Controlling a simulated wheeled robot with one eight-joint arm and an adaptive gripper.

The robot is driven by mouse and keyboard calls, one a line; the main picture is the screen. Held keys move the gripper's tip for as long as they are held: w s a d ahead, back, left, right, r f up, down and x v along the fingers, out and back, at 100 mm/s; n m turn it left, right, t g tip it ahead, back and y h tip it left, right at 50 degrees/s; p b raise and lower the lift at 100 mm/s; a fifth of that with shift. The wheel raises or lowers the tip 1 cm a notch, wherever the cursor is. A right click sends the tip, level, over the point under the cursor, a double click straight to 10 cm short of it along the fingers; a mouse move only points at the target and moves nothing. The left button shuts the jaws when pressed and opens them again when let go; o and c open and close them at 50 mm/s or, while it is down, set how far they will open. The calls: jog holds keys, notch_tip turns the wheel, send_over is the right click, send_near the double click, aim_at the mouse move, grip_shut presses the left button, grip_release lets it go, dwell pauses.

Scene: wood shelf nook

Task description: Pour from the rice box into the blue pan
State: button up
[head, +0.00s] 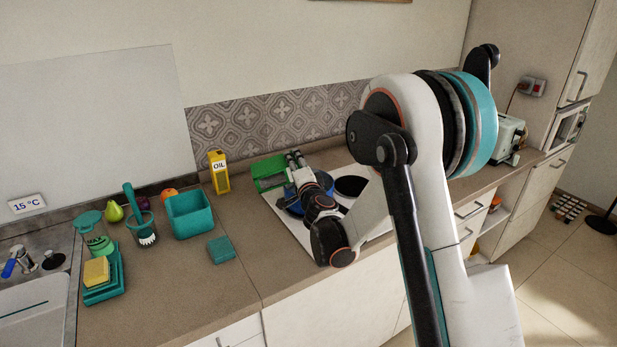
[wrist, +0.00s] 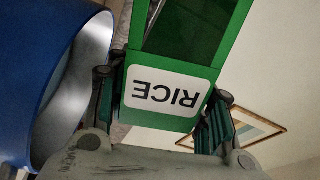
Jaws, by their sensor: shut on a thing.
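The green rice box (head: 268,172) is held at the back left of the white hob, tilted well over in the head view. In the wrist view the box (wrist: 195,55) fills the upper middle, with its white RICE label upside down and a dark window or opening above it. My gripper (wrist: 163,88) is shut on the box, one finger on each side; in the head view it (head: 291,162) is at the box's right side. The blue pan (head: 292,207) is on the hob, mostly hidden by my wrist. Its blue side and grey inside fill the left of the wrist view (wrist: 35,50). I see no falling rice.
A yellow oil box (head: 219,172) stands left of the rice box. A patterned tile wall (head: 265,122) is behind the hob.

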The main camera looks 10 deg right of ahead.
jog(key=shift+d+m, duration=0.35)
jog(key=shift+m, duration=0.15)
jog(key=shift+r+m+b, duration=0.2)
jog(key=shift+m+b, duration=0.15)
jog(key=shift+m, duration=0.35)
jog(key=shift+d+f+m+b, duration=0.15)
jog(key=shift+f+m+b, duration=0.55)
jog(key=shift+m+b, duration=0.45)
jog(key=shift+d+r+m+b, duration=0.1)
jog(key=shift+r+m+b, duration=0.15)
jog(key=shift+m+b, duration=0.85)
dwell(4.5)
